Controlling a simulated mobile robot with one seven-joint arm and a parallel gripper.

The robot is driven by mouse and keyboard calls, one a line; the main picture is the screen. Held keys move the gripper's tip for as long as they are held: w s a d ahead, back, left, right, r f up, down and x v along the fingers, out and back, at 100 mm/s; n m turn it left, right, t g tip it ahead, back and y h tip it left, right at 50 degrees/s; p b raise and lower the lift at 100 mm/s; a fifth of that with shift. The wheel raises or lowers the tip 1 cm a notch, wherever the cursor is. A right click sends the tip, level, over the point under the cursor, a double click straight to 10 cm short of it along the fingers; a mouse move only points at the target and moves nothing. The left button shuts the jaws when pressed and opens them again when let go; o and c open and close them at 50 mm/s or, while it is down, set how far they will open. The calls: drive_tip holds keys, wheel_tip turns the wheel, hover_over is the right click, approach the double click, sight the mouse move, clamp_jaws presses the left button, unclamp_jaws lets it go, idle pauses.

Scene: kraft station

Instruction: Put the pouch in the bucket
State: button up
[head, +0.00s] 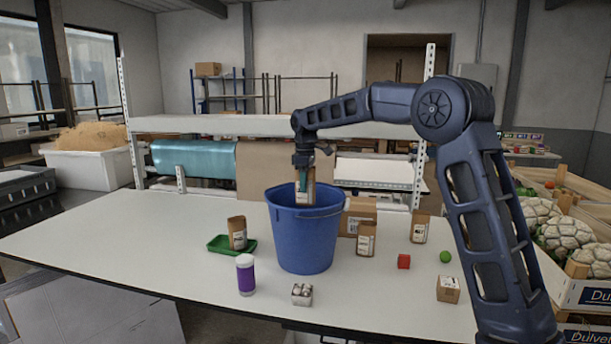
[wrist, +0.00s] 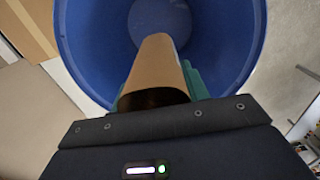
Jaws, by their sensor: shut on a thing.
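A blue bucket (head: 305,238) stands upright near the middle of the white table, and its inner wall (wrist: 228,40) fills much of the wrist view. My gripper (head: 303,182) points down over the bucket's mouth and is shut on a brown kraft pouch (head: 305,194). The pouch (wrist: 157,68) hangs in the opening, its lower part at or inside the rim.
Another brown pouch (head: 237,232) stands on a green tray (head: 217,244) left of the bucket. A purple bottle (head: 246,275) and small box (head: 302,294) stand in front. The table's left is clear.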

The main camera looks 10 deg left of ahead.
drive_tip(key=shift+f, duration=2.1)
drive_tip(key=o, duration=1)
drive_tip(key=shift+o, duration=0.2)
drive_tip(key=s+d+r+m+t, duration=0.1)
drive_tip(key=s+d+r+m, duration=0.2)
drive_tip(key=d, duration=0.7)
drive_tip(key=s+d+r+m, duration=0.2)
drive_tip(key=s+d+r, duration=0.1)
drive_tip(key=d, duration=0.7)
drive_tip(key=s+d+r+m+t, duration=0.1)
drive_tip(key=s+d+r+m, duration=0.25)
drive_tip(key=d, duration=0.65)
drive_tip(key=s+d+f+m+t, duration=0.1)
drive_tip(key=s+d+f+m, duration=0.3)
drive_tip(key=s+d, duration=0.6)
drive_tip(key=s+d+f+m+t, duration=0.1)
drive_tip(key=s+d+f+m, duration=0.3)
drive_tip(key=s+d, duration=0.6)
drive_tip(key=s+m, duration=0.1)
drive_tip(key=s, duration=0.1)
drive_tip(key=shift+s+f+t, duration=0.3)
drive_tip(key=shift+f, duration=0.1)
